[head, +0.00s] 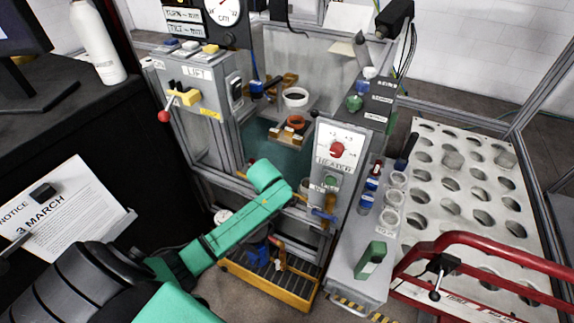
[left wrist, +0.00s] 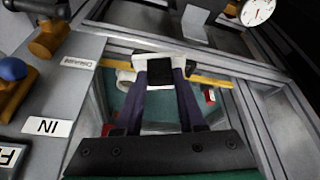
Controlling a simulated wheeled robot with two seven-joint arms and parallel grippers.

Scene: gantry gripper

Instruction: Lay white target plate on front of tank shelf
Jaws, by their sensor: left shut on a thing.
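The white target plate (left wrist: 141,64) shows in the left wrist view as a small white piece with a black square on its face. My left gripper (left wrist: 164,84) is shut on it, with one dark finger at each side. The plate is over the framed tank opening, near a yellow bar (left wrist: 212,80). In the head view my green left arm reaches to the tank's (head: 275,160) front, and its wrist hides the gripper and plate. Which surface is the front of the shelf, and whether the plate touches it, I cannot tell. My right gripper is not in view.
The LIFT box (head: 197,82) stands left of the tank and the HEATER box (head: 337,150) right of it. A yellow-rimmed tray (head: 262,285) lies below. A perforated rack (head: 460,165) stands at right.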

